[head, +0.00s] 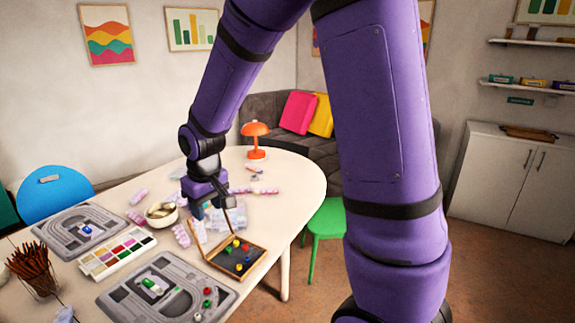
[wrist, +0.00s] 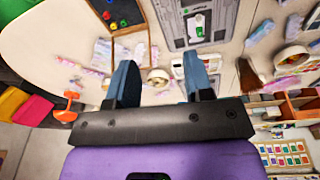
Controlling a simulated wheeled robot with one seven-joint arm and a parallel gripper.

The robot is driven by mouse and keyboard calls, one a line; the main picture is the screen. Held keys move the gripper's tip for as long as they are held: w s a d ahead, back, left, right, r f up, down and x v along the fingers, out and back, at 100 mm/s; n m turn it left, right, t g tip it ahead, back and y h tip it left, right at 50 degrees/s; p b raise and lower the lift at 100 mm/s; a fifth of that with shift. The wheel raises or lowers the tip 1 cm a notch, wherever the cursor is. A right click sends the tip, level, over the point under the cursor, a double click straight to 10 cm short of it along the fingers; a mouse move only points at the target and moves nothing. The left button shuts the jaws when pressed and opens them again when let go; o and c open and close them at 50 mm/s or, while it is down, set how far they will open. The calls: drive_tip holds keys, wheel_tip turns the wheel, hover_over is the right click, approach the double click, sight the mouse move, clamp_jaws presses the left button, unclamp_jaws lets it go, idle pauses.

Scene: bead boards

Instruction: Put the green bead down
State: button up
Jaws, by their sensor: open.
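My gripper (head: 212,210) is above the table beside the wooden box. In the wrist view its two blue fingers (wrist: 160,88) are spread apart, with nothing held between them. The open wooden box (head: 262,258) has a dark floor with several small beads in red, yellow, blue and green. A green bead also shows in the box in the wrist view (wrist: 106,15). More small green and red beads lie at the right edge of the near grey board (head: 180,270). Which green bead the task means, I cannot tell.
A second grey board (head: 62,226), a palette of coloured squares (head: 112,262), a bowl (head: 160,218) and a pencil cup (head: 35,275) stand to the left. Pale rolls lie around my gripper. An orange lamp (head: 256,130) stands behind. The table's right end is clear.

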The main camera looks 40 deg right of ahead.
drive_tip(key=s+d+r+m+t, duration=0.1)
drive_tip(key=s+r, duration=0.8)
drive_tip(key=s, duration=0.3)
drive_tip(key=s+d+r+m+t, duration=0.1)
drive_tip(key=s+d+r+t, duration=0.1)
drive_tip(key=s+r, duration=0.6)
drive_tip(key=s, duration=0.4)
drive_tip(key=shift+s+d+r, duration=0.15)
drive_tip(key=shift+s+r, duration=0.1)
drive_tip(key=shift+r, duration=0.15)
